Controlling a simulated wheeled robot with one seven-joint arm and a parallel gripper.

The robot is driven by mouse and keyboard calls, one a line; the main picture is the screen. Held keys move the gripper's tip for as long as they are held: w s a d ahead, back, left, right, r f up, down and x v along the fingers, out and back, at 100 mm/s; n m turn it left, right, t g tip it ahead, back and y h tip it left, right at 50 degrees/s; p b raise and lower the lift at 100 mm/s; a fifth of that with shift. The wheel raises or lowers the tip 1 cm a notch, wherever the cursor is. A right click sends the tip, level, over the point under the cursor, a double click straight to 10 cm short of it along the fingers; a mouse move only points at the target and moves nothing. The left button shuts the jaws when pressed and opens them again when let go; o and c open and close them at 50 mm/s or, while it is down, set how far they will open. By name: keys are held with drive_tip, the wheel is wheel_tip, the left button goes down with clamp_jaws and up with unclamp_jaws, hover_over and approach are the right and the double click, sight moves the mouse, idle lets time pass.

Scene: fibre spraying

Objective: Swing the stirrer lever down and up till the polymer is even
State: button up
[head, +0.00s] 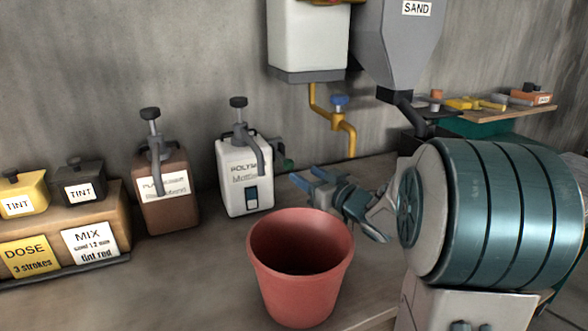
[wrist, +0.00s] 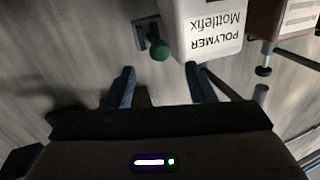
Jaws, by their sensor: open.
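The white polymer can (head: 232,185) stands on the bench against the wall, with a grey pump handle on top and a small dark window low on its front. Its label, POLYMER Mottlefix, reads upside down in the wrist view (wrist: 212,45). The stirrer lever's green knob (head: 286,163) sticks out at the can's right side; it also shows in the wrist view (wrist: 160,50), beside the can on a dark mount. My gripper (head: 308,178) is open and empty, just right of the knob. In the wrist view the knob lies ahead, between the lines of the two fingers (wrist: 158,78), apart from them.
A terracotta bucket (head: 301,275) stands in front of the can, below my gripper. A brown can (head: 168,205) stands to the left, then tint boxes (head: 80,185) on a wooden stand. A yellow tap pipe (head: 350,140) and the grey SAND hopper (head: 400,45) hang at the right.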

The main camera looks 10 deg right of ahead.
sight(293, 166)
drive_tip(key=x, duration=0.6)
drive_tip(key=shift+s, duration=0.1)
drive_tip(key=shift+d, duration=0.1)
clamp_jaws()
